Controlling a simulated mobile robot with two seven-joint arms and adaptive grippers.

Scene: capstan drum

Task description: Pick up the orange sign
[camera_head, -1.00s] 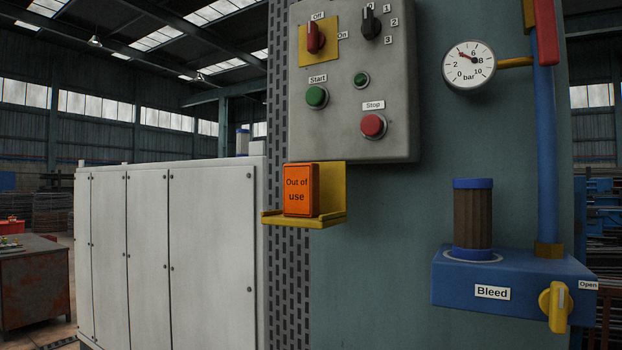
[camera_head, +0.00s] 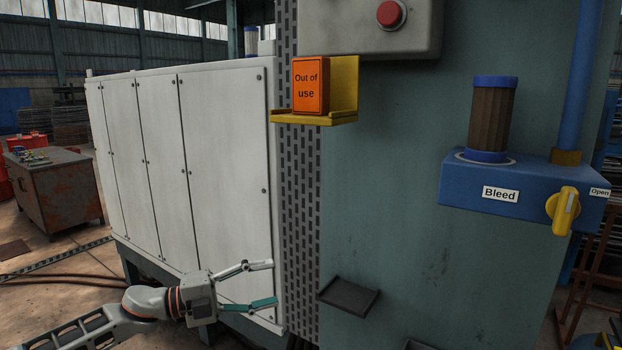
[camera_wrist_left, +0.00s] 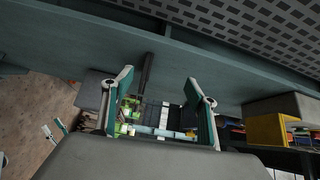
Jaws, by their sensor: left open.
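The orange sign (camera_head: 309,86) reads "Out of use". It stands upright on a yellow shelf bracket (camera_head: 345,92) fixed to the machine's front, below the grey control box. My left gripper (camera_head: 270,284) is open and empty, well below and a little left of the sign, in front of the white cabinet's lower right corner. In the left wrist view its two fingers (camera_wrist_left: 163,100) are spread with nothing held between them, and the sign cannot be made out there. My right gripper is not in view.
A small dark tray (camera_head: 348,296) juts from the machine below the sign. A blue block labelled Bleed (camera_head: 520,190), with a yellow handle (camera_head: 563,210), projects at the right. The white cabinet (camera_head: 225,160) stands left. The grey-green panel between the sign and the dark tray is clear.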

